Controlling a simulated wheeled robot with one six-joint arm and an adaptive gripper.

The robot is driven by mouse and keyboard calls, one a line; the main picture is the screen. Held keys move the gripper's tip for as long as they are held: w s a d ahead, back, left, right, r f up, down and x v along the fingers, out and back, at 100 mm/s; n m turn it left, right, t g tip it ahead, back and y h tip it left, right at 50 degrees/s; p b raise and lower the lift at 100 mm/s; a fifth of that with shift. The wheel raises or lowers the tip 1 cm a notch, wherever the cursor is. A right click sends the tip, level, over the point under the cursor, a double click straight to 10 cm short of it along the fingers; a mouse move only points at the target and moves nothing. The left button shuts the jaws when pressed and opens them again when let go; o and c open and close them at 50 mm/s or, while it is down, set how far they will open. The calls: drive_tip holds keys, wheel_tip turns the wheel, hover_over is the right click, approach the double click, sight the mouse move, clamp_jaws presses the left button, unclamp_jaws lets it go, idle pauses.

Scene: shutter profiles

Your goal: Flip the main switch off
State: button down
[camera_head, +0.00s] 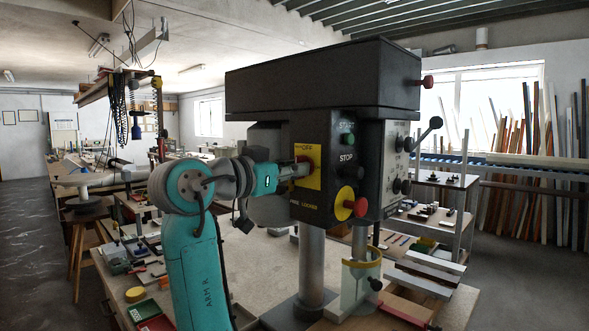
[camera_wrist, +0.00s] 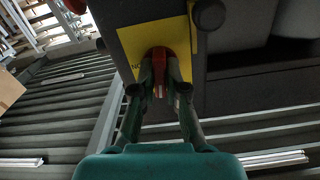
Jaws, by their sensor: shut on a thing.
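The main switch is a red knob (camera_head: 304,166) on a yellow plate (camera_head: 300,183) marked OFF, on the front of the dark drill press head (camera_head: 330,90). In the wrist view the red knob (camera_wrist: 158,56) sits between my fingertips, in front of the yellow plate (camera_wrist: 133,40). My gripper (camera_head: 287,172) reaches the knob from the left; in the wrist view its two fingers (camera_wrist: 159,88) are closed on the knob's sides. The fingers hide part of the knob, so I cannot tell its exact angle.
A red mushroom button (camera_head: 355,207) on a yellow disc sticks out at the lower right of the panel. A green START button (camera_head: 348,139) is above it. A lever (camera_head: 426,133) juts out on the right. The workbench (camera_head: 265,262) below has bare room.

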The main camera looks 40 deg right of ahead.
drive_tip(key=shift+n, duration=0.8)
drive_tip(key=c, duration=1.2)
unclamp_jaws()
drive_tip(key=shift+a, duration=0.1)
drive_tip(key=a, duration=1.2)
drive_tip(key=shift+s, duration=0.2)
